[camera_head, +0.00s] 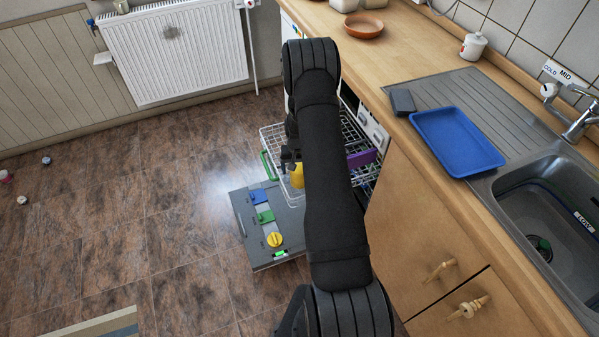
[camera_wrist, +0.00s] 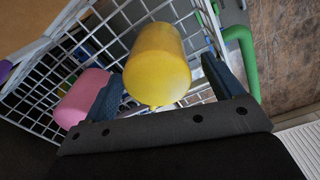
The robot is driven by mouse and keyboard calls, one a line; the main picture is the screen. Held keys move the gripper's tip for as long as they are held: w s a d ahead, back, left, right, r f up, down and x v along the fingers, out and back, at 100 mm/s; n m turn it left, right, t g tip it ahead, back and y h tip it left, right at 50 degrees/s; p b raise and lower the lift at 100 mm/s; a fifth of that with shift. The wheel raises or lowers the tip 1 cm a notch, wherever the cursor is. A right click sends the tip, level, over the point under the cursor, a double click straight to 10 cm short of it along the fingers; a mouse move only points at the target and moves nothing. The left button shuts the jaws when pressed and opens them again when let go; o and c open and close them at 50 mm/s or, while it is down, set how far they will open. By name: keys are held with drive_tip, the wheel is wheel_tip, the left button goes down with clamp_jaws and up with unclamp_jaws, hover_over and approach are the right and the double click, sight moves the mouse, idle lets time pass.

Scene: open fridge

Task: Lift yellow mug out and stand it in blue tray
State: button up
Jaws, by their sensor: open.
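The yellow mug (camera_head: 297,176) sits in a white wire rack, partly hidden behind my arm in the head view. In the wrist view the yellow mug (camera_wrist: 157,62) lies between the two fingers of my gripper (camera_wrist: 163,82), with no opening or handle showing. My gripper is open, with a finger on each side of the mug and gaps visible. In the head view my gripper (camera_head: 290,155) is just above the mug. The blue tray (camera_head: 457,140) lies empty on the drainboard beside the sink.
The wire rack (camera_head: 272,136) is pulled out of an open dishwasher, above its lowered door (camera_head: 242,215). A pink item (camera_wrist: 82,97) stands beside the mug. A green-handled item (camera_wrist: 244,60) is at the rack's edge. A dark block (camera_head: 402,101) lies beside the tray.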

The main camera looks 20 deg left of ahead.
wheel_tip(320, 180, down, 4)
drive_tip(key=shift+d+f, duration=0.1)
drive_tip(key=shift+f, duration=0.05)
drive_tip(key=c, duration=1.2)
wheel_tip(320, 180, up, 10)
drive_tip(key=shift+r, duration=0.1)
